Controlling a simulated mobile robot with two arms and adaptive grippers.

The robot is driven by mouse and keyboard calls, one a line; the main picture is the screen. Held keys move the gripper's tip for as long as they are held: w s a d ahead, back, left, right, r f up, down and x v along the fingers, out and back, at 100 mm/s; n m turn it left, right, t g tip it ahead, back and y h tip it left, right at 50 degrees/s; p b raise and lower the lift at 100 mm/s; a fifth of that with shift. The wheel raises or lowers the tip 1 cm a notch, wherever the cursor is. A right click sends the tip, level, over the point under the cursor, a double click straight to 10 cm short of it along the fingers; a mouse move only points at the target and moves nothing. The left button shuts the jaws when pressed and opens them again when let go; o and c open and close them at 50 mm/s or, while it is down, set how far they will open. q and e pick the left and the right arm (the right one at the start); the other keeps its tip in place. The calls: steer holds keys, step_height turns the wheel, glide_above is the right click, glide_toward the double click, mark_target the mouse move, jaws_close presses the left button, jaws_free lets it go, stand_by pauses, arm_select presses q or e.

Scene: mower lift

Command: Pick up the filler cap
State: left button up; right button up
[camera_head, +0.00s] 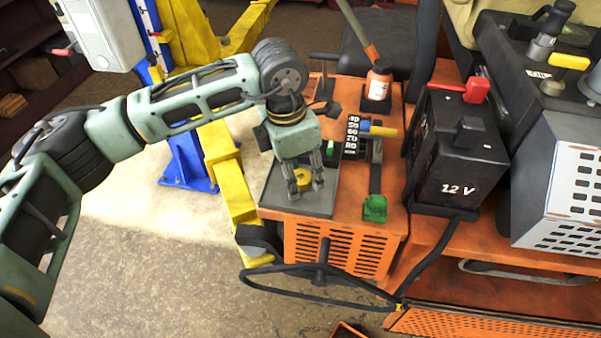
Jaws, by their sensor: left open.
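A small round yellow cap, which I take to be the filler cap (303,176), sits on a dark grey tray (312,206) on top of the orange mower body. My left gripper (306,188) points down over it from above. Its two fingers are apart, one towards each side of the cap, and partly cover it. I cannot tell whether the fingers touch the cap. My right gripper is not in this view.
To the right of the tray are a numbered lever gate (352,135), a green knob (375,208) and a black 12 V battery (455,150). A yellow lift arm (232,185) runs along the left. A black steering wheel rim hangs in front.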

arm_select(q)
steer(key=c, duration=0.9)
steer(key=shift+c, duration=0.3)
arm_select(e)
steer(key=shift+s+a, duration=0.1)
